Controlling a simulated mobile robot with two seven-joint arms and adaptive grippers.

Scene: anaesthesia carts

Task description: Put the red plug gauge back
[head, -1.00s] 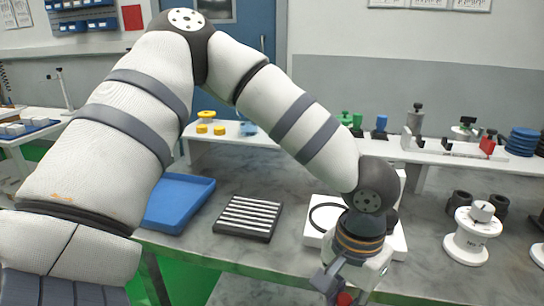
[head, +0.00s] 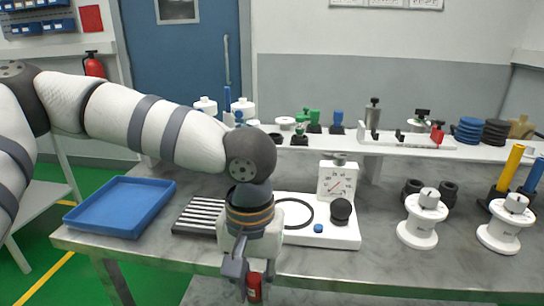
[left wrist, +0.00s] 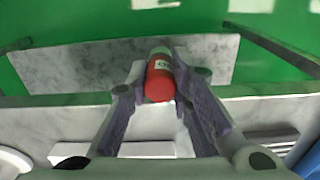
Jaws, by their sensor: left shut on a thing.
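The red plug gauge (head: 254,288) is held low at the bench's front edge in the head view. In the left wrist view the plug gauge (left wrist: 160,78) is a short red cylinder with a pale label band and a greyish far end. My left gripper (head: 246,284) is shut on it; in the left wrist view both fingers of this gripper (left wrist: 160,70) lie along its sides. Green plug gauges (head: 313,120) and a blue one (head: 337,122) stand on the white raised shelf (head: 385,149) at the back. My right gripper is not in view.
A blue tray (head: 120,207) lies at the bench's left. A slotted dark rack (head: 196,215) and a white dial-gauge stand (head: 338,181) are behind my gripper. White spools (head: 421,222) stand at right.

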